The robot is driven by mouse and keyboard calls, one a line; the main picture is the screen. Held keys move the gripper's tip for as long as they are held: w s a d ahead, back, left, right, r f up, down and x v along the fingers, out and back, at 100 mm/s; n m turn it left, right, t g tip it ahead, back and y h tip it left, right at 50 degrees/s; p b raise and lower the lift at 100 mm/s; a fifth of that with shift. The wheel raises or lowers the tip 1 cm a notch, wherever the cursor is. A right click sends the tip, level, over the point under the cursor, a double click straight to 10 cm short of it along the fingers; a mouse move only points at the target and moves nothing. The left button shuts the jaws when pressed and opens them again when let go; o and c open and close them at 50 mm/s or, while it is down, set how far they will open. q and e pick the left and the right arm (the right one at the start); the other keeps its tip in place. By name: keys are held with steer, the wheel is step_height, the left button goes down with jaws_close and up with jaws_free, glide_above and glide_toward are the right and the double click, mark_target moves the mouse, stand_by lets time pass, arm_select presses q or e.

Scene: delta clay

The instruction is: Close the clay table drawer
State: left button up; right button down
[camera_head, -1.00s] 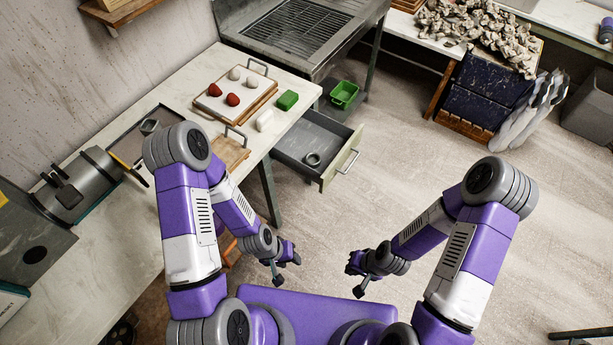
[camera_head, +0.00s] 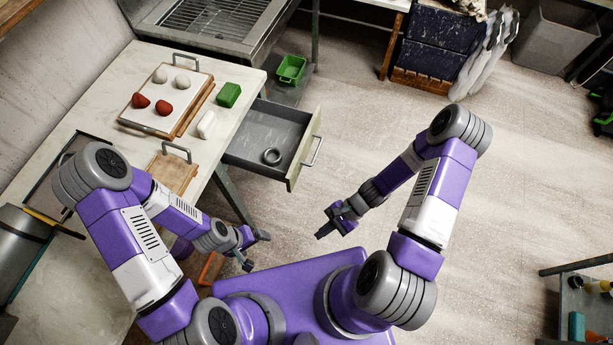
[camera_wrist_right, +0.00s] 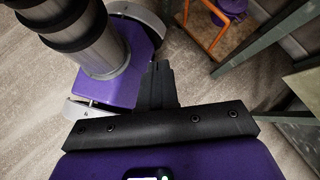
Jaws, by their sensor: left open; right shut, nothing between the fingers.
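The clay table drawer (camera_head: 262,135) is pulled out from the right side of the clay table (camera_head: 95,86). Its pale front panel carries a metal bar handle (camera_head: 314,151), and a grey ring lies inside it. My right gripper (camera_head: 328,227) is shut and empty, below the drawer front and apart from it. In the right wrist view its fingers (camera_wrist_right: 159,85) are together over the floor and my base. My left gripper (camera_head: 257,250) is open and empty, low beside the table's edge and below the drawer.
On the table are a board with red and white lumps (camera_head: 165,100), a green block (camera_head: 229,95), a white block (camera_head: 206,124) and a wooden board (camera_head: 172,172). A green bin (camera_head: 291,69) stands behind the drawer. The floor right of the drawer is clear.

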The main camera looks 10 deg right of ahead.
steer(key=w+d+f+m+t+y+b, duration=0.1)
steer(key=w+d+m+t+y+b, duration=0.25)
steer(key=w+m, duration=0.25)
steer(key=m+t+y+b, duration=0.2)
steer(key=m+t, duration=0.4)
steer(key=t, duration=0.3)
glide_toward(298, 170)
steer(key=b+x, duration=0.3)
steer(key=x, duration=0.2)
steer(key=shift+a, duration=0.15)
steer(key=shift+w+a+r, duration=0.1)
steer(key=shift+w+a, duration=0.3)
steer(key=shift+a, duration=0.2)
arm_select(q)
step_height(298, 170, down, 10)
steer(key=shift+f, duration=0.2)
steer(key=shift+w, duration=0.1)
